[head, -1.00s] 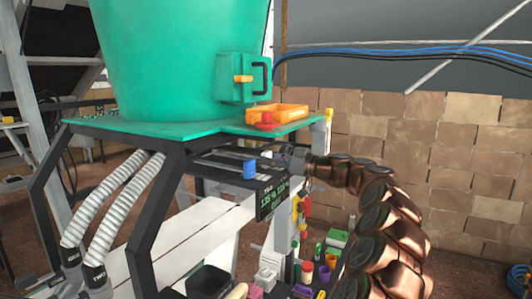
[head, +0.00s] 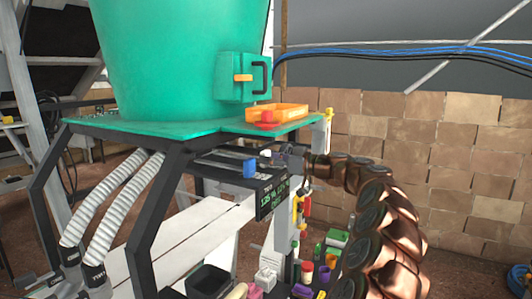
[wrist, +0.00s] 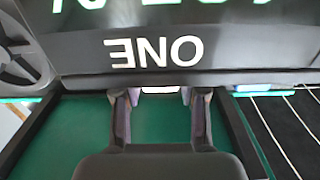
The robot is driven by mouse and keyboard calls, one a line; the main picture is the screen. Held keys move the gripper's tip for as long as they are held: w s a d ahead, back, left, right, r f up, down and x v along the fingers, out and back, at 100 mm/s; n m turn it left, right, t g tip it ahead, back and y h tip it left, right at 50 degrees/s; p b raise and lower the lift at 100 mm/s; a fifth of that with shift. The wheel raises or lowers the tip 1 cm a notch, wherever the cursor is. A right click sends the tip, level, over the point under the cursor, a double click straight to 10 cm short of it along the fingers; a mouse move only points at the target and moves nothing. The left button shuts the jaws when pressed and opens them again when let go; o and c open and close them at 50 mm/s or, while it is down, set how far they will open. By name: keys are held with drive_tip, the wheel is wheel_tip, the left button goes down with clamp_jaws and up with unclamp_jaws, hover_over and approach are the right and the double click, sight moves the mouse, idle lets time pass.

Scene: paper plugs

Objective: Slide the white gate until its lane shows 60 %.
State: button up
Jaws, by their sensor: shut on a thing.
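My gripper (head: 284,157) is at the right end of the rails under the green deck, small and partly hidden in the head view. In the wrist view my gripper (wrist: 160,97) has its two fingers on either side of a small white piece, the white gate (wrist: 160,90), just below the panel edge. Its white end (head: 265,153) shows in the head view beside the fingers. The blue gate (head: 249,168) sits to its left and nearer. A dark display (head: 272,195) has green percent figures, too small to read surely. The wrist view shows the panel lettering ONE (wrist: 152,51).
A green hopper (head: 180,55) stands on the deck above, with an orange tray (head: 278,113) at the deck's right edge. A black bin (head: 208,282) and several small coloured items crowd the shelf below. A brick wall (head: 450,150) stands behind my arm.

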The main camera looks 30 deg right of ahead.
drive_tip(key=shift+b+x, duration=0.9)
drive_tip(key=shift+x, duration=0.25)
idle(1.6)
drive_tip(key=o, duration=1.1)
drive_tip(key=shift+c, duration=0.2)
drive_tip(key=shift+s+d+f+b, duration=0.15)
drive_tip(key=shift+s+d+b, duration=0.25)
drive_tip(key=shift+s+b, duration=0.3)
drive_tip(key=shift+b+v, duration=0.8)
drive_tip(key=shift+v, duration=0.1)
drive_tip(key=shift+s+d, duration=0.15)
drive_tip(key=shift+s, duration=0.05)
